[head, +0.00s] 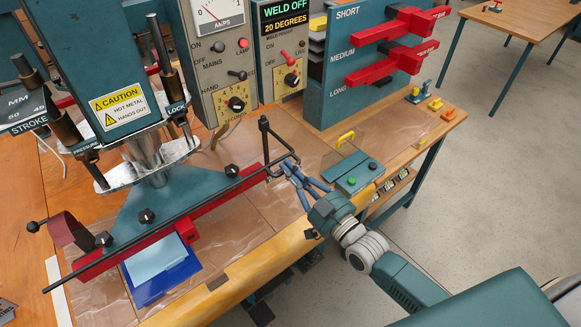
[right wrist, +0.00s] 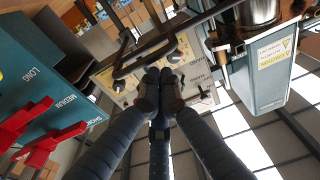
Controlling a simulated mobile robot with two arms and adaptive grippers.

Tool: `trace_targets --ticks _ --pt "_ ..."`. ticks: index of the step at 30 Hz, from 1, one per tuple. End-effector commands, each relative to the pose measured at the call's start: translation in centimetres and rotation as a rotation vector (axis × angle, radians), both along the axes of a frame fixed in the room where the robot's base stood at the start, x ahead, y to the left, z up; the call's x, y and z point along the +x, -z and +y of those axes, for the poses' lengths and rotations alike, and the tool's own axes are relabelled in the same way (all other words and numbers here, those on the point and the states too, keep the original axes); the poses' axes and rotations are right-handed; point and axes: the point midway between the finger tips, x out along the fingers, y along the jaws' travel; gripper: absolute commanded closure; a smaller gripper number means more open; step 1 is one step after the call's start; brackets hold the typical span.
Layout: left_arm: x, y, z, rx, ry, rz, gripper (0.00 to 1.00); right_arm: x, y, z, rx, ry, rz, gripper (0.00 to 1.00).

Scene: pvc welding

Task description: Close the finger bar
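The finger bar looks to be the long thin black rod (head: 160,226) that runs diagonally along the red bar (head: 195,221) under the teal press. Its upright black handle (head: 267,146) stands at the right end and also shows in the right wrist view (right wrist: 136,66). A blue sheet (head: 165,279) and a paler one lie under the press at the front. My right gripper (head: 291,170) is just right of the handle, its blue fingers drawn toward one another. In the right wrist view its fingertips (right wrist: 160,88) lie close together beside the handle. Contact cannot be told. My left gripper does not show.
Meter cabinets (head: 222,70) and a size rack (head: 370,65) with red levers stand behind. The table's front edge is below my right arm. Open floor (head: 500,170) lies to the right.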

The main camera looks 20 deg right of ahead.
Motion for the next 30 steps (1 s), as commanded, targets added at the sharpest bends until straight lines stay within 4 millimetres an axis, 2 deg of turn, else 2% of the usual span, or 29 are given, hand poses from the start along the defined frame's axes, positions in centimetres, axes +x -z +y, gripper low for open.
trace_targets --ticks 8,13,17,24,30 --pt "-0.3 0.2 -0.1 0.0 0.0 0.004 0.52 0.0 0.2 0.0 0.0 0.0 0.001 1.0" --pt "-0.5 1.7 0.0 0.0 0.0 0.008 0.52 0.0 2.2 0.0 -0.001 0.0 0.003 1.0" --pt "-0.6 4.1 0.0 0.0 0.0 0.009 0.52 0.0 5.3 0.0 0.0 0.001 0.004 1.0" --pt "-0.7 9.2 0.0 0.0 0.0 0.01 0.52 0.0 12.3 0.0 -0.002 0.0 0.007 1.0" --pt "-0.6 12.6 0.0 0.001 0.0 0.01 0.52 0.0 17.0 0.0 -0.001 0.0 0.007 1.0"
